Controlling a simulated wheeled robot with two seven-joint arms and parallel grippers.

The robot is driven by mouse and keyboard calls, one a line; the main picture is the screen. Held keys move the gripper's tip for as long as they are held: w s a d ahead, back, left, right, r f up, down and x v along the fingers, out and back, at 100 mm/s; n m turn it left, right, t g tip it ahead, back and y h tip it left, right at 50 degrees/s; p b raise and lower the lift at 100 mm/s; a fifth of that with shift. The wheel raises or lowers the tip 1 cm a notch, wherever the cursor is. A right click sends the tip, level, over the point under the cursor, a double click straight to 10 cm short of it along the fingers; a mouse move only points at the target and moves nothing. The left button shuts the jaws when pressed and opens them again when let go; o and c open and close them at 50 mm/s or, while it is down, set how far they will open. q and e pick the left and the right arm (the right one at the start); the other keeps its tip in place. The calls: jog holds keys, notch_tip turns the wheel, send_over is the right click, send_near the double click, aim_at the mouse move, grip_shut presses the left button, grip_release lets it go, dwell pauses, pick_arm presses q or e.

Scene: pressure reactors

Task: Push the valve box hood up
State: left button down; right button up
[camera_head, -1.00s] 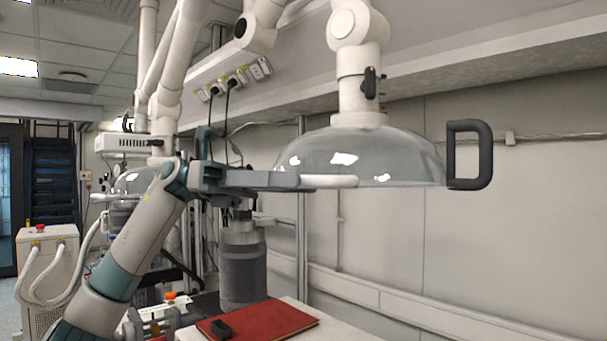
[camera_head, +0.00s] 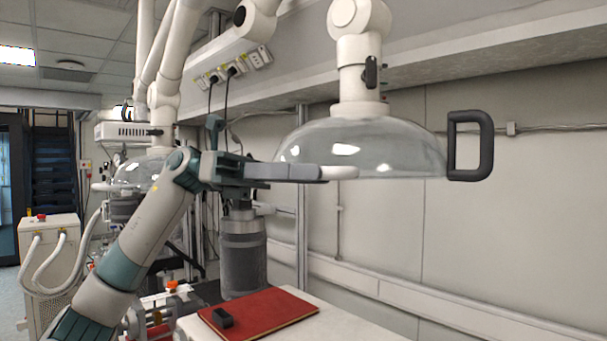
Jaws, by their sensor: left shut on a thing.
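The hood (camera_head: 385,145) is a clear dome hanging from a jointed white arm (camera_head: 360,80). A black loop handle (camera_head: 486,146) stands upright at its right rim. My left gripper (camera_head: 338,172) comes in from the left and lies level at the hood's near lower rim. It is shut, with its pale tip against or just in front of the rim; its exact contact is hard to see. The black handle is well to the right of this tip. My right gripper is not in view.
A grey cylindrical vessel (camera_head: 243,262) stands below my left gripper. A shelf (camera_head: 520,60) runs behind and above the hood. Free space lies under the dome.

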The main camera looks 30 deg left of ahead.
pick_arm(q)
notch_tip(320, 180, up, 9)
jog(key=p, duration=0.5)
jog(key=shift+f, duration=0.2)
jog(key=shift+a+r+p, duration=0.1)
jog(key=shift+r+p, duration=0.2)
jog(key=shift+r, duration=0.2)
jog(key=c, duration=1.7)
grip_release()
jog(key=shift+f, duration=0.15)
jog(key=shift+a, duration=0.45)
jog(key=shift+s+a+b, duration=0.15)
jog(key=shift+a+b, duration=0.9)
jog(key=shift+a, duration=3.05)
jog(key=shift+s+a+b, duration=0.1)
jog(key=shift+a+b, duration=0.9)
jog(key=shift+a, duration=3.1)
